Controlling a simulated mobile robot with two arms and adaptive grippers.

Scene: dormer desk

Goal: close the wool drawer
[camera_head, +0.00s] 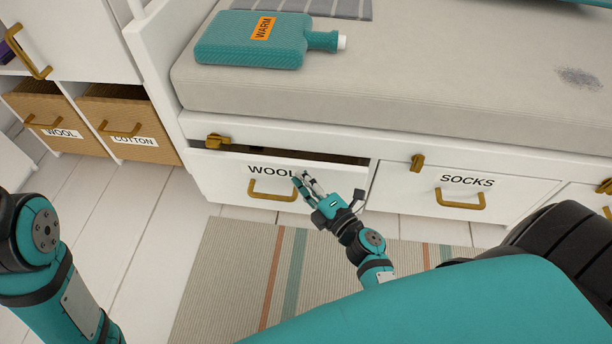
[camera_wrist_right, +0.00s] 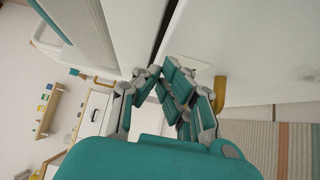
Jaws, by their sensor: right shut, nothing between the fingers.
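The wool drawer (camera_head: 225,177) is a white drawer under the bench, with a WOOL label and a brass handle (camera_head: 272,196). It stands partly open, with a dark gap along its top edge. My right gripper (camera_head: 303,180) is shut and empty at the drawer front, by the right end of the label and the handle. In the right wrist view its fingers (camera_wrist_right: 172,85) are together close to the white front, beside the brass handle (camera_wrist_right: 219,94). I cannot tell whether they touch it. My left arm shows at the left edge, but its gripper is out of view.
The socks drawer (camera_head: 510,187) to the right looks shut. Brass catches (camera_head: 217,140) sit on the rail above the drawers. A teal bottle (camera_head: 245,45) labelled WARM lies on the cushion (camera_head: 430,90). Wool and cotton baskets (camera_head: 125,125) stand left. A striped rug (camera_head: 225,270) covers the floor.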

